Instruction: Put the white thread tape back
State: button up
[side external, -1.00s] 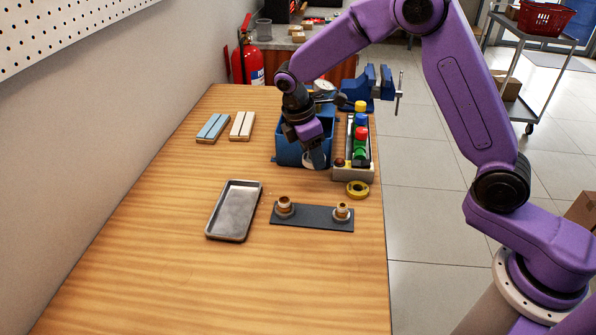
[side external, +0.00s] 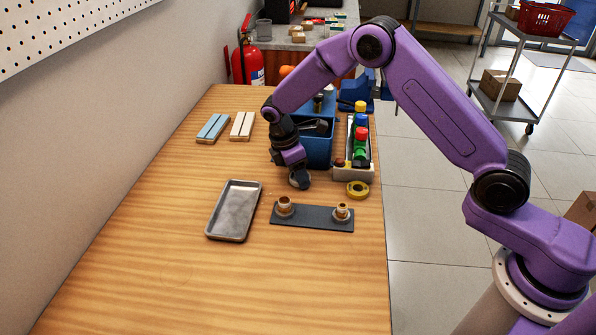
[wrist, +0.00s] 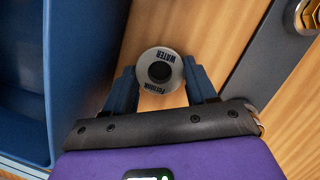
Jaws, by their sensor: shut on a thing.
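The white thread tape (wrist: 150,82) is a pale grey-white roll with a dark centre and lettering that reads "WATER". My gripper (wrist: 163,88) is shut on it, one finger on each side. In the side external view my gripper (side external: 299,176) points down with the roll (side external: 300,183) at its tips, in front of the blue bin (side external: 318,152). The roll is low over the wooden table; I cannot tell if it touches. A yellow tape roll (side external: 357,189) lies on the table to the right. The bin's wall also shows at left in the wrist view (wrist: 55,70).
A grey metal tray (side external: 233,211) lies front left. A dark plate (side external: 312,217) with two brass fittings is just in front of my gripper. A rack of coloured caps (side external: 353,174) stands right of the bin. Blue (side external: 213,128) and cream (side external: 242,126) blocks lie back left.

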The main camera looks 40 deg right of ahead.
jog(key=o, duration=1)
jog(key=shift+f, duration=0.15)
jog(key=v, duration=1.2)
jog(key=shift+r, duration=0.2)
